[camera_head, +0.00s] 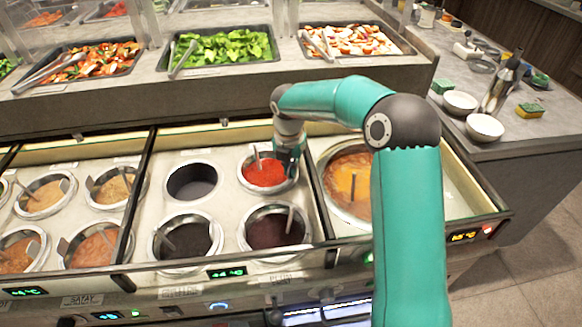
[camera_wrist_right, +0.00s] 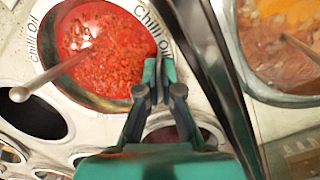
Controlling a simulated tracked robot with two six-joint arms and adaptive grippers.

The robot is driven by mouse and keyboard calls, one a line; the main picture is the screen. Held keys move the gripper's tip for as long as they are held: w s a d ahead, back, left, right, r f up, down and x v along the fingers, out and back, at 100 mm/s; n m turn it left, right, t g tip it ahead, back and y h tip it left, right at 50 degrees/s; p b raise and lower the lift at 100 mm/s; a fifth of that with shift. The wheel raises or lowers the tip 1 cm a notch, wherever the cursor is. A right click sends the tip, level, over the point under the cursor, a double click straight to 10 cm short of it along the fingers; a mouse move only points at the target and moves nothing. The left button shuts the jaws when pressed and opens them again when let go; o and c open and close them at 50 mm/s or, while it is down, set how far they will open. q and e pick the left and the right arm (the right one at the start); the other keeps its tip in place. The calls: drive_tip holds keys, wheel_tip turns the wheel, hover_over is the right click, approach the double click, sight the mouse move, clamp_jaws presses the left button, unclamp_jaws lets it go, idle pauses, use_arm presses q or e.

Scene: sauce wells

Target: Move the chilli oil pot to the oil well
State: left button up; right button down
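The chilli oil pot (camera_head: 263,174), round and filled with red flaky sauce, is at the back right of the middle well block in the head view, with a spoon handle standing in it. In the right wrist view the pot (camera_wrist_right: 105,55) fills the upper left, ringed by "Chilli Oil" lettering. My right gripper (camera_wrist_right: 159,82) has its fingers close together at the pot's rim, one inside and one outside, and looks shut on it. In the head view my right gripper (camera_head: 288,165) is partly hidden by its own wrist. An empty dark well (camera_head: 191,183) is left of the pot. My left gripper is out of view.
Two dark sauce pots (camera_head: 187,238) (camera_head: 277,229) stand in front. A large pan of orange soup (camera_head: 349,188) is at right, behind a divider. Several sauce pots fill the left block. Salad trays (camera_head: 222,46) stand on the raised shelf behind.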

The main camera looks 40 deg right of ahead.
drive_tip(key=shift+f, duration=0.2)
idle(0.6)
drive_tip(key=c, duration=1.2)
unclamp_jaws()
drive_tip(key=shift+c, duration=0.2)
drive_tip(key=shift+o, duration=0.3)
drive_tip(key=shift+s+f, duration=0.1)
drive_tip(key=shift+f, duration=0.1)
drive_tip(key=o, duration=0.6)
drive_tip(key=shift+r, duration=0.1)
drive_tip(key=shift+r, duration=0.15)
drive_tip(key=shift+w+d+r, duration=0.1)
drive_tip(key=shift+w+r, duration=0.05)
drive_tip(key=shift+w, duration=0.05)
